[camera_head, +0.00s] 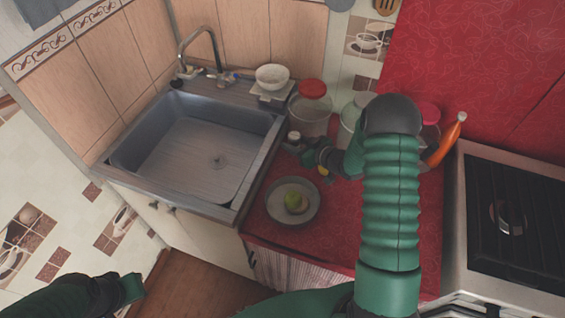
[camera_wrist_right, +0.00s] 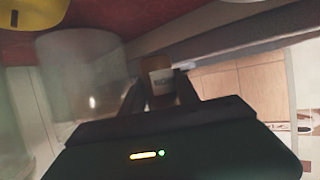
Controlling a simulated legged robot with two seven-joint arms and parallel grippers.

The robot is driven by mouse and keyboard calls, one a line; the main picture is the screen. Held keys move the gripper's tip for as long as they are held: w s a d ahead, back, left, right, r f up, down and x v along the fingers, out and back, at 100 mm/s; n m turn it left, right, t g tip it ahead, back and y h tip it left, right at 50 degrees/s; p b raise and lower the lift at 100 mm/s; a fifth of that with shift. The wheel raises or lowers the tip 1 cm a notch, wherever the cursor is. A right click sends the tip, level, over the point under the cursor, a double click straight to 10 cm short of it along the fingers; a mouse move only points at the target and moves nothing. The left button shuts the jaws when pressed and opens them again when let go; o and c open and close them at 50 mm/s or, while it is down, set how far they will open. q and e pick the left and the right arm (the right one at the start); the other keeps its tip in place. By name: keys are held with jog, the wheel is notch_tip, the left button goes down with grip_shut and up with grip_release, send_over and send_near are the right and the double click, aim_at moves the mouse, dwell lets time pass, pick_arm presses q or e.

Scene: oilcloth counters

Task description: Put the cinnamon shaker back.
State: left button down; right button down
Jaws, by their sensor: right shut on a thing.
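The cinnamon shaker (camera_wrist_right: 161,86), a small brownish container with a pale label, is between the fingers of my right gripper (camera_wrist_right: 160,92) in the right wrist view. The gripper is shut on it. In the head view the right gripper (camera_head: 306,148) is over the red counter, beside the sink's right edge. The shaker's small pale top (camera_head: 294,136) shows at its tips; the rest is mostly hidden. I cannot tell whether its base touches the counter. My left gripper (camera_head: 132,287) is low at the left, away from the counter; its fingers are unclear.
A red-lidded jar (camera_head: 311,112) stands just behind the right gripper. A pale-lidded jar (camera_head: 350,112) and an orange bottle (camera_head: 446,141) stand farther right. The sink (camera_head: 200,160) is left, the stove (camera_head: 510,220) right.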

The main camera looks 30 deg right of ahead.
aim_at(292, 162)
jog(key=f, duration=0.6)
jog(key=shift+a, duration=0.2)
jog(key=shift+d+f, duration=0.1)
jog(key=shift+f, duration=0.3)
jog(key=shift+d, duration=0.15)
jog(key=c, duration=0.9)
grip_release()
jog(key=shift+r, duration=0.1)
